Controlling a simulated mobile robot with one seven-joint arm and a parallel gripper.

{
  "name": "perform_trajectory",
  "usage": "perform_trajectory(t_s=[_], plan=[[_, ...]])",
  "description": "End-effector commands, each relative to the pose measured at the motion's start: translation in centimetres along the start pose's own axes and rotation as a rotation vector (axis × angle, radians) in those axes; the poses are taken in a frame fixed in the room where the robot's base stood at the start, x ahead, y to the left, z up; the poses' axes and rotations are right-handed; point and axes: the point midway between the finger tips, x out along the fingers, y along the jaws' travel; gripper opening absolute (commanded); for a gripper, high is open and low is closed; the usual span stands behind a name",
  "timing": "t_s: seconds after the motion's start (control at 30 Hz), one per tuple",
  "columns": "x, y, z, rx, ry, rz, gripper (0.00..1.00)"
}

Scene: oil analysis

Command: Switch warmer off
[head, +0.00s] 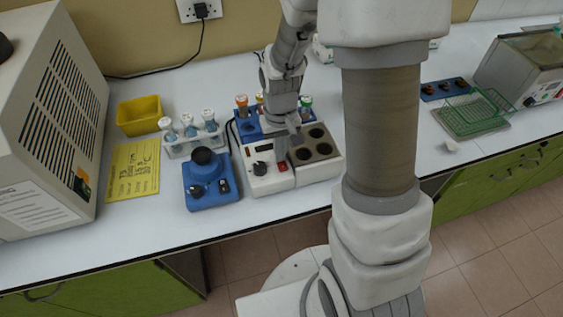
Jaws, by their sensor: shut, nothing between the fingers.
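The warmer (271,185) is a white block unit on the bench, with a black knob and small dark display on its left part and several dark round wells on its right part. A small red switch (282,167) shows on its front left part; its position is too small to tell. My gripper (282,155) is shut and empty, pointing down at the warmer just by the red switch. I cannot tell whether the fingertips touch it. My arm hides part of the warmer's back edge and the blue rack behind it.
A blue mixer (211,190) with a black cup stands left of the warmer. A tube rack (190,143), yellow bin (139,116) and yellow note (133,169) lie farther left. A green wire basket (474,113) is at right.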

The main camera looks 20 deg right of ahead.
Motion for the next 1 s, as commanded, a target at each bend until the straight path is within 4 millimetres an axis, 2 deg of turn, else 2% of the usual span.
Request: perform_trajectory(t_s=[0.83,1.0], plan=[[-6.4,0.0,0.0,0.000,0.000,0.000,0.00],[-7.1,0.0,0.0,0.000,0.000,0.000,0.00]])
